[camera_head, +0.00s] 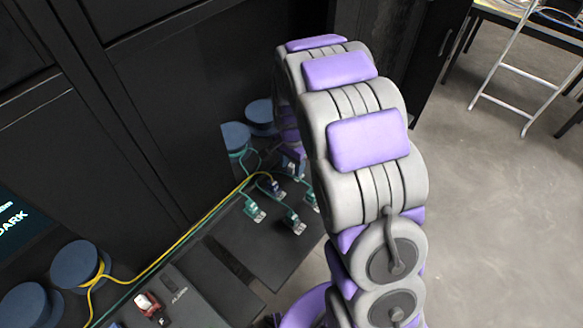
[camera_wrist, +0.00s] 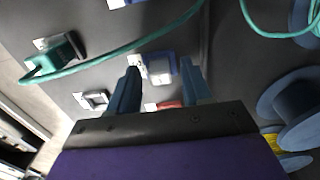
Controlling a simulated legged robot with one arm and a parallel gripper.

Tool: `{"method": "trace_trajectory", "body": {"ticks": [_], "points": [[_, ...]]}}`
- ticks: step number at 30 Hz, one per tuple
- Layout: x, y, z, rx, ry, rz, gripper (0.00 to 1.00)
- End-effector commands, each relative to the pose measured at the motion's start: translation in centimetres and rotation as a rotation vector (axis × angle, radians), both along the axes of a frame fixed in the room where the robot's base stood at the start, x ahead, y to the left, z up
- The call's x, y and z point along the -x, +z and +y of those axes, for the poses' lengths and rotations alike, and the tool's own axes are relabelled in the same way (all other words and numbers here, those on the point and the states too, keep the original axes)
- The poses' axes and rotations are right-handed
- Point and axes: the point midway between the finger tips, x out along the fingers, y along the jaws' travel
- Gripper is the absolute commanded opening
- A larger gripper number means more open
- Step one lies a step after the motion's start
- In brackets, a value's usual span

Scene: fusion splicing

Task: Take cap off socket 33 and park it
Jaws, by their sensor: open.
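In the wrist view my gripper (camera_wrist: 160,70) is open, with one dark finger on each side of a small blue-and-white fitting (camera_wrist: 159,64). I cannot tell whether the fingers touch it. I cannot read a number there, so I cannot tell whether this fitting is the cap on socket 33. A red piece (camera_wrist: 164,105) shows lower down between the fingers, partly hidden by my gripper. A white-framed empty-looking socket (camera_wrist: 95,100) lies to the left. In the head view my arm hides much of the work area and the gripper's fingers.
A green plug (camera_wrist: 60,52) with a green cable sits at upper left in the wrist view. In the head view a dark board (camera_head: 265,250) carries several green plugs and a blue one (camera_head: 272,187). A yellow cable (camera_head: 190,232) runs beside it, and blue spools (camera_head: 77,265) stand at left.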

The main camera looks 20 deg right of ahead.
Motion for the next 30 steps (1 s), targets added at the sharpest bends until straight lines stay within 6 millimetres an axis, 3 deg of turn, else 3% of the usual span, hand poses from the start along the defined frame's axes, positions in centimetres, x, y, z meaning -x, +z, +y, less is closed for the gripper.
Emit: {"method": "trace_trajectory", "body": {"ticks": [24, 30], "points": [[-0.01, 0.0, 0.01, 0.0, 0.0, 0.0, 0.49], [0.0, 0.0, 0.01, 0.0, 0.0, 0.0, 0.3]]}}
